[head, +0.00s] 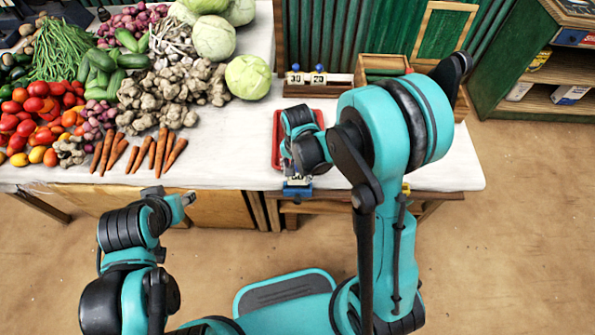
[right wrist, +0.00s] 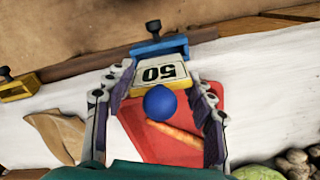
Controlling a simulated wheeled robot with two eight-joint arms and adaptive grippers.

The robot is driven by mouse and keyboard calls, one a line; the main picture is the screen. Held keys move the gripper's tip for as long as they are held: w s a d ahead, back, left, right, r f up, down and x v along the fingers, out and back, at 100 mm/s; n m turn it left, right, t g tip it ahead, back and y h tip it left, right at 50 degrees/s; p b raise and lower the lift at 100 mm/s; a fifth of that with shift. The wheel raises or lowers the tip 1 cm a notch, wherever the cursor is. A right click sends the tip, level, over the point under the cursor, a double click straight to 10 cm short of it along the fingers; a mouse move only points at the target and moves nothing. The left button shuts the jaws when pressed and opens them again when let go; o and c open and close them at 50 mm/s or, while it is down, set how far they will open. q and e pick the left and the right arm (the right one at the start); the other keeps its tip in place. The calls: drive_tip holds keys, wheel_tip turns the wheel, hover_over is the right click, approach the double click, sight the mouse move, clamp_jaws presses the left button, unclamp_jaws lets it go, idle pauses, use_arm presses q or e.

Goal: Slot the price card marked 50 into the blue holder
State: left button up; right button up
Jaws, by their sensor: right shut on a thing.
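The card marked 50 (right wrist: 160,75) is white with a blue ball knob (right wrist: 159,101). It is between the fingers of my right gripper (right wrist: 164,98), which is shut on it. The blue holder (right wrist: 160,47) is clamped at the table's front edge, right beside the card's far edge. I cannot tell whether the card's edge is inside its slot. In the head view the blue holder (head: 297,188) shows below my right gripper (head: 298,168). My left gripper (head: 176,199) hangs in front of the table's front edge, apart from everything; its opening is unclear.
A red tray (head: 277,142) with a carrot in it lies under my right gripper. A rack (head: 340,92) with cards 30 and 20 stands behind. A yellow holder (right wrist: 17,89) is clamped on the same edge. Vegetables fill the table's left; carrots (head: 172,150) lie near its front.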

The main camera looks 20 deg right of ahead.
drive_tip(key=shift+f, duration=0.2)
drive_tip(key=shift+f+b, duration=1.3)
drive_tip(key=shift+b, duration=0.05)
drive_tip(key=shift+r, duration=0.1)
